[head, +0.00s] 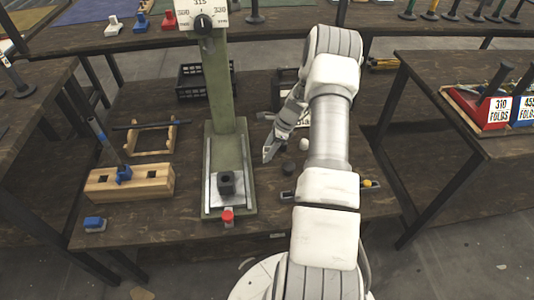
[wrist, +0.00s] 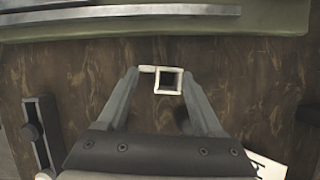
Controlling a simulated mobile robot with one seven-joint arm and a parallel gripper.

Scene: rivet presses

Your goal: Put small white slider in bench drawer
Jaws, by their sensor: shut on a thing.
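A small white slider (wrist: 168,91), a square frame with a short bar to one side, sits between the fingertips of my gripper (wrist: 160,77) in the wrist view. The gripper is shut on it, with dark wood grain below. In the head view my gripper (head: 268,152) points down over the bench, just right of the green press; I cannot make out the slider there. A small pale piece (head: 277,236) shows on the front edge of the bench (head: 160,232). It may be a drawer handle, but I cannot tell, and no open drawer interior shows.
The green press (head: 222,125) stands left of my gripper, a red knob (head: 227,215) at its front. A wooden block (head: 130,183), a wooden frame (head: 152,137) and a black crate (head: 195,82) lie further left and back. A white round thing (head: 304,144) and dark knob (head: 288,167) are close by.

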